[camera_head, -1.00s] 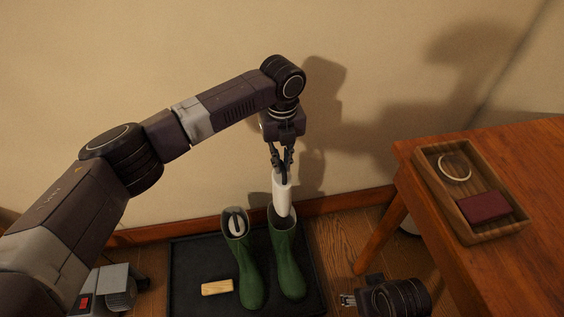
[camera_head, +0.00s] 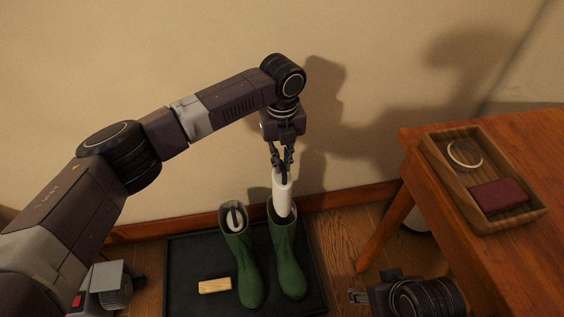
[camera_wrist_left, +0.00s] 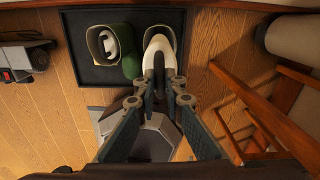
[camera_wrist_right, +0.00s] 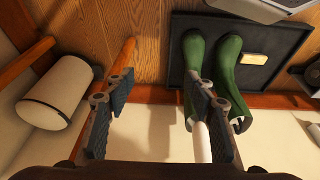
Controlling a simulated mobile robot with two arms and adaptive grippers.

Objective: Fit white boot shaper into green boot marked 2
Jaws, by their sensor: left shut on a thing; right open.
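Two green boots stand upright on a black tray (camera_head: 185,262). The right-hand boot (camera_head: 287,262) has a white boot shaper (camera_head: 281,196) at its top opening, its lower end inside the shaft and its upper part standing out. My left gripper (camera_head: 281,166) is shut on the shaper's dark handle, which also shows in the left wrist view (camera_wrist_left: 158,75). The left-hand boot (camera_head: 247,268) holds another white shaper (camera_head: 235,219) sunk in its opening. I cannot read any number on the boots. My right gripper (camera_wrist_right: 160,105) is open and empty, low beside the tray.
A wooden block (camera_head: 215,286) lies on the tray left of the boots. A wooden table (camera_head: 430,190) at the right carries a wooden tray (camera_head: 470,220) with a ring (camera_head: 465,153) and dark red box (camera_head: 498,195). A white bin (camera_wrist_right: 57,92) stands under the table.

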